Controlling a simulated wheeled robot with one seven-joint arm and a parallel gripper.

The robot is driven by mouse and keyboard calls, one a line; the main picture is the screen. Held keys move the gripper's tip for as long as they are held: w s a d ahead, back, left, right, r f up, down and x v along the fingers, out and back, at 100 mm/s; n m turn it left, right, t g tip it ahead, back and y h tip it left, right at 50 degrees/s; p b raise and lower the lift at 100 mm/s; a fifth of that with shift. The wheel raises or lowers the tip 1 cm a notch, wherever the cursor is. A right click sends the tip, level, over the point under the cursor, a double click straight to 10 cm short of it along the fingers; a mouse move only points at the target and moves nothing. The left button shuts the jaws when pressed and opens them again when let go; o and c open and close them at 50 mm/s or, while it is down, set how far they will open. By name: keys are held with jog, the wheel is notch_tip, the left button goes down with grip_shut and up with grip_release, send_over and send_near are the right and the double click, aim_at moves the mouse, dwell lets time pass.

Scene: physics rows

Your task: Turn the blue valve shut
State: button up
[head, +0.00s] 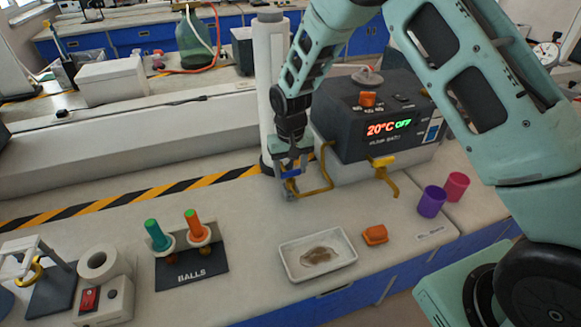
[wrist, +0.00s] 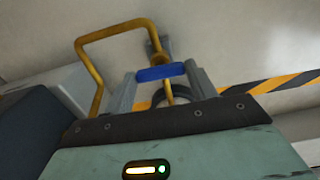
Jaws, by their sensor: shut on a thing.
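The blue valve handle (wrist: 160,73) is a short bar on a bent yellow pipe (wrist: 88,57). In the wrist view it lies crosswise between the two fingers of my gripper (wrist: 166,84), with a finger at each end. In the head view the blue handle (head: 291,173) shows partly behind my gripper (head: 291,183), beside the yellow pipe (head: 328,170) at the left of the dark pump bath (head: 375,125). My gripper is shut on the handle. The fingers hide part of the valve body.
A second yellow tap (head: 384,170) stands to the right, with purple (head: 431,201) and pink (head: 456,186) cups beyond. A white tray (head: 317,255) and an orange block (head: 375,234) lie in front. A ball stand (head: 190,270) is at the left.

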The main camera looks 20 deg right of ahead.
aim_at(290, 171)
jog(key=o, duration=1)
notch_tip(290, 171, up, 18)
jog(key=b, duration=0.2)
jog(key=shift+f+b, duration=0.25)
jog(key=shift+b, duration=0.05)
jog(key=s+a+r+n+y, duration=0.15)
jog(key=s+a, duration=0.25)
jog(key=s, duration=0.5)
jog(key=s+a+n+h, duration=0.1)
jog(key=s+a+n, duration=0.25)
jog(key=s, duration=0.45)
jog(key=s+n, duration=0.1)
jog(key=s, duration=0.4)
jog(key=s+f+n, duration=0.1)
jog(key=s, duration=0.5)
jog(key=s+d+f+n, duration=0.1)
jog(key=s, duration=0.4)
jog(key=shift+s+d+f, duration=0.1)
jog(key=shift+s+f, duration=0.15)
jog(key=shift+s, duration=0.1)
